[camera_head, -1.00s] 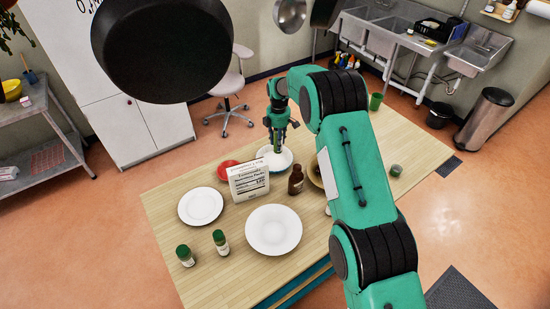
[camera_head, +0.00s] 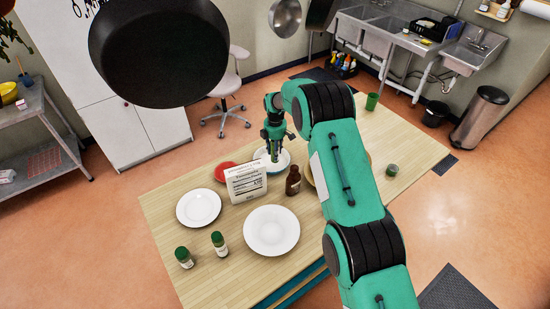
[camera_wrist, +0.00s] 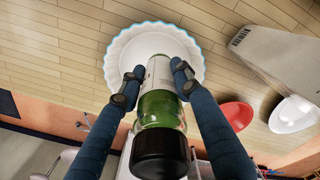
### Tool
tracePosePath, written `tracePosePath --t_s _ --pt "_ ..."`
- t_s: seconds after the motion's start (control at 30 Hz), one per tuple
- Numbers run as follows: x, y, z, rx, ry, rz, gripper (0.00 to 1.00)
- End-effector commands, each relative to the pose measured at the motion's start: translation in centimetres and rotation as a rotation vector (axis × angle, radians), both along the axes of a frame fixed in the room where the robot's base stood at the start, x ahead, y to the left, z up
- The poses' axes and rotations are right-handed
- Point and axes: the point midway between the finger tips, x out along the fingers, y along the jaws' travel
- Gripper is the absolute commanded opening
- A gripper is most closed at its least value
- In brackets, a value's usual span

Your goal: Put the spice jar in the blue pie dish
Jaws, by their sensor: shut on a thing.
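The spice jar (camera_wrist: 158,110) has green contents, a pale label and a black lid. My gripper (camera_wrist: 155,78) is shut on it, one finger on each side, with the lid end toward the wrist camera. The blue pie dish (camera_wrist: 112,62), white inside with a fluted blue rim, lies beyond the jar in the wrist view. In the head view my gripper (camera_head: 274,157) is over the dish (camera_head: 285,166) at the table's far side and hides part of it. I cannot tell whether the jar touches the dish.
A printed white box (camera_head: 246,184), a red dish (camera_head: 226,172) and a brown bottle (camera_head: 293,182) stand close by. A white plate (camera_head: 198,207), a white bowl (camera_head: 272,231) and two green-lidded jars (camera_head: 219,243) are nearer the front. A pan (camera_head: 158,50) hangs in the foreground.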

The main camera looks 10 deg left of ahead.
Motion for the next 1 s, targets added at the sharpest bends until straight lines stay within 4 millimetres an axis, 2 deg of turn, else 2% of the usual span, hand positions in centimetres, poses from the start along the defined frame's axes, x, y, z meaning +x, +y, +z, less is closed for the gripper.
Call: tracePosePath --t_s 0.4,0.9,0.93,1.0 --pt "0.0 0.0 -3.6 0.0 0.0 0.0 0.0" --pt "0.0 0.0 -4.2 0.0 -0.001 0.0 0.0" --pt "0.0 0.0 -4.2 0.0 0.0 0.0 0.38" --pt "0.0 0.0 -4.2 0.0 0.0 0.0 0.51"
